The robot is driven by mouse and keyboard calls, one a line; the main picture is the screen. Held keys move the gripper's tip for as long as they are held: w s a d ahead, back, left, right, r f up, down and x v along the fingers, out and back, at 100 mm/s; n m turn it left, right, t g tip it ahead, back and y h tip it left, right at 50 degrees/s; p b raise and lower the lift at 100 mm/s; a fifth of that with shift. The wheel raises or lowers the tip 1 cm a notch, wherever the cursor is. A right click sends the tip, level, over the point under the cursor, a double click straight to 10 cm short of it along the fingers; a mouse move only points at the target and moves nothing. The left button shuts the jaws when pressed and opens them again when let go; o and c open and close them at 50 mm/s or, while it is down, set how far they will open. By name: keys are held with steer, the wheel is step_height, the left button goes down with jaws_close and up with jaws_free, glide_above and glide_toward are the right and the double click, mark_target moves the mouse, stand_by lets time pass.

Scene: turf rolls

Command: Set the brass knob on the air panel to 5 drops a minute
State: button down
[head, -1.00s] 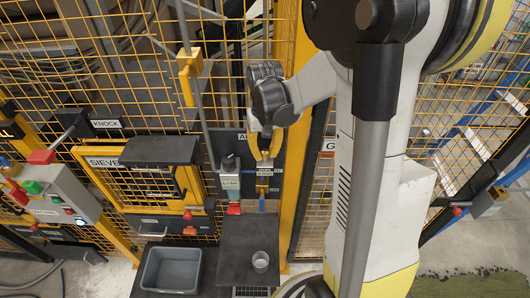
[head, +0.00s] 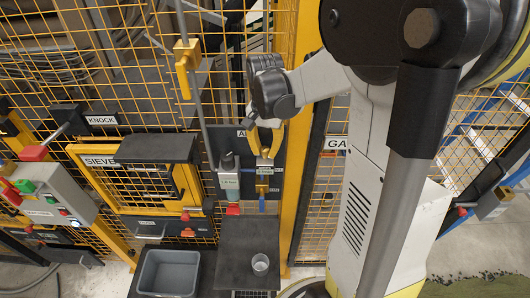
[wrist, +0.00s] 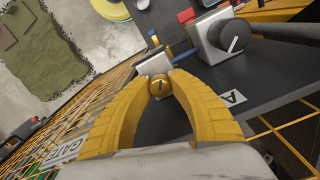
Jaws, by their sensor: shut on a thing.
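The brass knob (wrist: 159,86) is small and round with a dark slot mark, seen end-on in the wrist view. My gripper (wrist: 159,80) has its two curved yellow fingers around the knob, a tip on each side, and is shut on it. The fingers hide the knob there. The panel also shows in the wrist view (wrist: 270,85). I cannot read any drop rate.
A grey unit (head: 229,181) with a dark top is left of my gripper; its black round knob (wrist: 236,36) shows in the wrist view. A yellow post (head: 295,130) stands close right. A grey tub (head: 168,273) and a cup (head: 260,264) are below.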

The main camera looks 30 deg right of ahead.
mark_target(265, 148)
steer(key=shift+m, duration=0.5)
steer(key=c, duration=1.2)
jaws_free()
step_height(265, 148, up, 12)
